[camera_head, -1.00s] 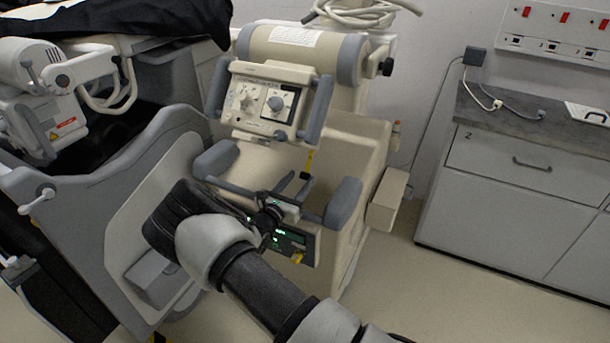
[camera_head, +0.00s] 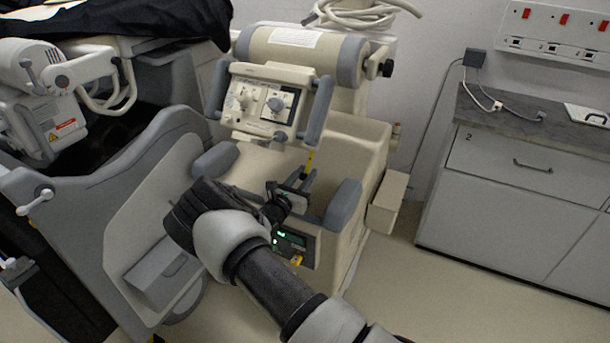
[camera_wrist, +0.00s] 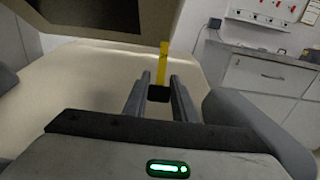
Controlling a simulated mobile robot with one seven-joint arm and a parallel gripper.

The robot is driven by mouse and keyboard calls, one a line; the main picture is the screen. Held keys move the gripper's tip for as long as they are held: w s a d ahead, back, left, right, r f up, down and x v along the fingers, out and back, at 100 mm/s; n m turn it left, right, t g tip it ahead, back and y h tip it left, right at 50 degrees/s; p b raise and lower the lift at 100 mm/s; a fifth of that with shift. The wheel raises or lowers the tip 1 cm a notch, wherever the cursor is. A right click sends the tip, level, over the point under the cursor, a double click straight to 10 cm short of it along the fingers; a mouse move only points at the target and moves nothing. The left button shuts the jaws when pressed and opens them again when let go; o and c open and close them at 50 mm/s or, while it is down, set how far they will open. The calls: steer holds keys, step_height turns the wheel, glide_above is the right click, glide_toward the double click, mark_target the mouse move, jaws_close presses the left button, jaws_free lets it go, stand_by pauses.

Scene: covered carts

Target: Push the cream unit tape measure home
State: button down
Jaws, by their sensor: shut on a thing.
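The cream unit (camera_head: 345,165) stands in the middle of the head view. A small dark block (camera_wrist: 158,93) sits at the strip's lower end. My gripper (camera_wrist: 158,88) has its two fingers on either side of this block and is shut on it. In the head view my gripper (camera_head: 304,183) is over the unit's front recess, between its grey armrest-like pads. The strip's far end is unclear.
A grey pad (camera_head: 343,203) lies close to the right of my gripper. A control panel (camera_head: 268,103) with grey handles overhangs from behind. A grey cabinet (camera_head: 510,190) stands at the right, with open floor before it.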

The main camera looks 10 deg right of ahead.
steer(key=shift+w+d+r+p, duration=0.25)
steer(key=shift+w+r, duration=0.2)
steer(key=shift+r, duration=0.3)
steer(key=shift+w+d+r+p, duration=0.15)
steer(key=shift+w+d+r, duration=0.25)
steer(key=shift+r, duration=0.3)
steer(key=c, duration=1.4)
jaws_free()
steer(key=shift+c, duration=0.2)
steer(key=shift+f, duration=0.1)
steer(key=p+v, duration=0.1)
steer(key=v, duration=1.6)
steer(key=shift+s+a+p, duration=0.15)
steer(key=shift+p, duration=0.15)
